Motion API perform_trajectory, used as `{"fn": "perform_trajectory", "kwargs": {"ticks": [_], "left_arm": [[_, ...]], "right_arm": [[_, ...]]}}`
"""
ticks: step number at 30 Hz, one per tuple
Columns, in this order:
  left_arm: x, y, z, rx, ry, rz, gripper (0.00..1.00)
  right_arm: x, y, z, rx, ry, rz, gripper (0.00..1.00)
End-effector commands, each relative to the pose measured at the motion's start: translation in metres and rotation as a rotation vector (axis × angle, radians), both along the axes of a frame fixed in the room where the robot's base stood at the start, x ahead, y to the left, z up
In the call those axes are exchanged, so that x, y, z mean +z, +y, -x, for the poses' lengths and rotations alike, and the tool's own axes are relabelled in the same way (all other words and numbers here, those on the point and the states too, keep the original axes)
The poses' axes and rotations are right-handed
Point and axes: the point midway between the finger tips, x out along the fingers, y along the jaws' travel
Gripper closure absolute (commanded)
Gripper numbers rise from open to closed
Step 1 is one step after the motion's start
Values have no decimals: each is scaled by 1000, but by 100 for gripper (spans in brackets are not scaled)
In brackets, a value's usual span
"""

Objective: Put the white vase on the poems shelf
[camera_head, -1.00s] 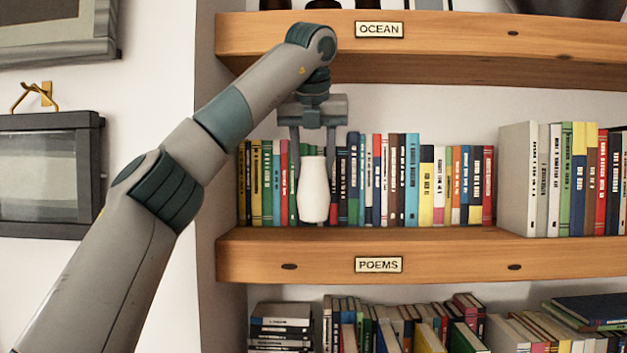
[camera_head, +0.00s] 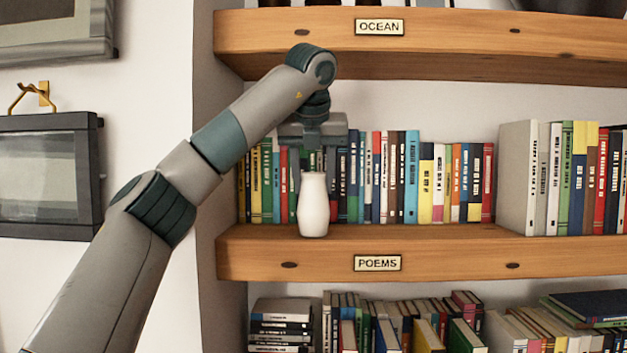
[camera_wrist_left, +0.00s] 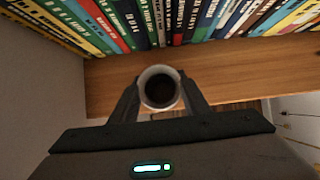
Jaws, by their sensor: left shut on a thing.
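The white vase (camera_head: 313,207) is upright at the front of the poems shelf (camera_head: 460,252), left of the middle, in front of the row of books. Its base appears to be at the shelf's surface; I cannot tell for certain whether it touches. My left gripper (camera_head: 313,185) comes down from above and is shut on the vase, a finger on each side. In the left wrist view the vase's round open mouth (camera_wrist_left: 159,88) shows between the two fingers, over the wooden shelf (camera_wrist_left: 240,85). My right gripper is not in view.
Several upright books (camera_head: 400,180) stand behind the vase. The ocean shelf (camera_head: 440,45) is above my left gripper. The shelf unit's side wall (camera_head: 215,150) is to the left. Bare shelf shows in front of the books to the right of the vase.

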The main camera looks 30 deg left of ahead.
Motion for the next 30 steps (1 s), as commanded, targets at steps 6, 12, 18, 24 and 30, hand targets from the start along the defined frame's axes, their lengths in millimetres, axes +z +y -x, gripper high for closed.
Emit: {"fn": "perform_trajectory", "kwargs": {"ticks": [6, 12, 18, 24, 30], "left_arm": [[-2, 0, 0, 0, 0, 0, 39], [-1, 0, 0, 0, 0, 0, 39], [2, -1, 1, 0, -1, -1, 39], [13, -4, 7, 2, -2, 0, 39], [31, -11, 17, 1, -2, -1, 39]], "right_arm": [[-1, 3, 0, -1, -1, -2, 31], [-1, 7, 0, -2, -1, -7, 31], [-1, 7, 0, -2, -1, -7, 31], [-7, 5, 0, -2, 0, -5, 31], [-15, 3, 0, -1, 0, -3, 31]]}}
